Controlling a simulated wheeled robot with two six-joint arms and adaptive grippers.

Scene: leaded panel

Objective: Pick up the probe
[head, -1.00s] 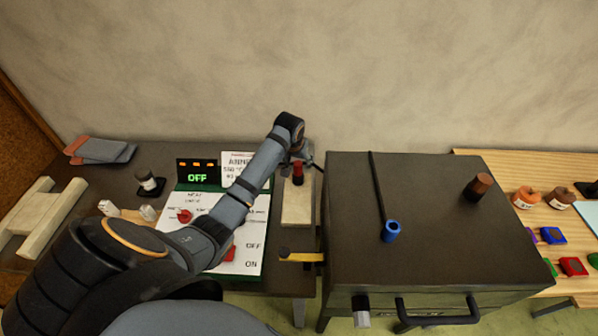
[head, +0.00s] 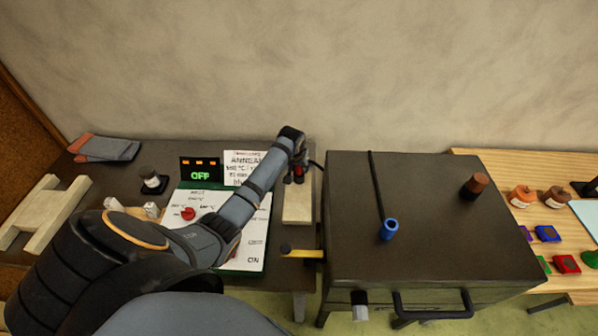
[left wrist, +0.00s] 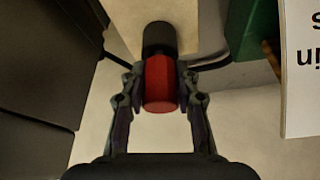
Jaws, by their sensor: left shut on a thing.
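The probe has a red grip (left wrist: 160,88) and a black end (left wrist: 159,37) in the left wrist view. My left gripper (left wrist: 160,76) is shut on the red grip, with one finger on each side. In the head view the red of the probe (head: 299,171) shows just below my left wrist, above the pale block (head: 297,208). My left gripper (head: 300,166) is mostly hidden there by the wrist. I cannot tell whether the probe touches the block. My right gripper is not in view.
A dark kiln-like box (head: 430,215) with a blue-ended black rod (head: 388,229) on top stands close to the right. A panel (head: 255,230) with red controls and an OFF display (head: 200,175) lies under my left arm.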

